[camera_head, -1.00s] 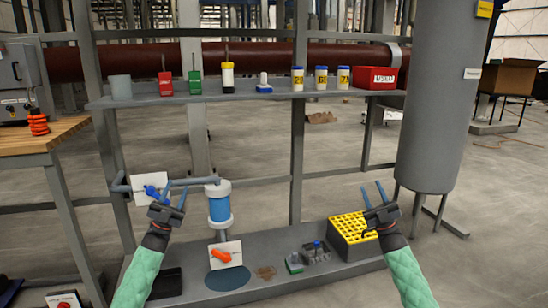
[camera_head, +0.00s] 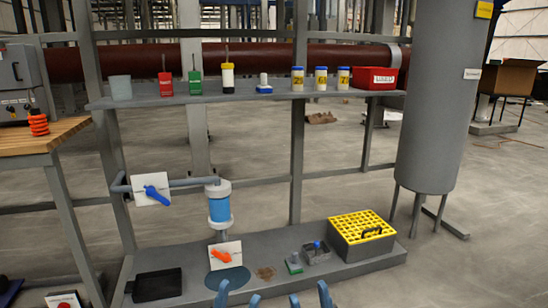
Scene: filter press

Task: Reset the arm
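My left gripper (camera_head: 238,298) shows only as two blue fingertips at the bottom edge, spread apart with nothing between them. My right gripper (camera_head: 310,298) likewise shows as two blue fingertips at the bottom edge, apart and empty. Both are side by side near the middle, in front of the low grey shelf (camera_head: 305,283).
The low shelf holds a black tray (camera_head: 157,285), a yellow-topped crate (camera_head: 361,230) and small grey-green items (camera_head: 294,263). The upper shelf (camera_head: 250,96) carries bottles, a cup and a red bin (camera_head: 374,78). A grey tank (camera_head: 436,100) stands right; a wooden bench (camera_head: 45,138) stands left.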

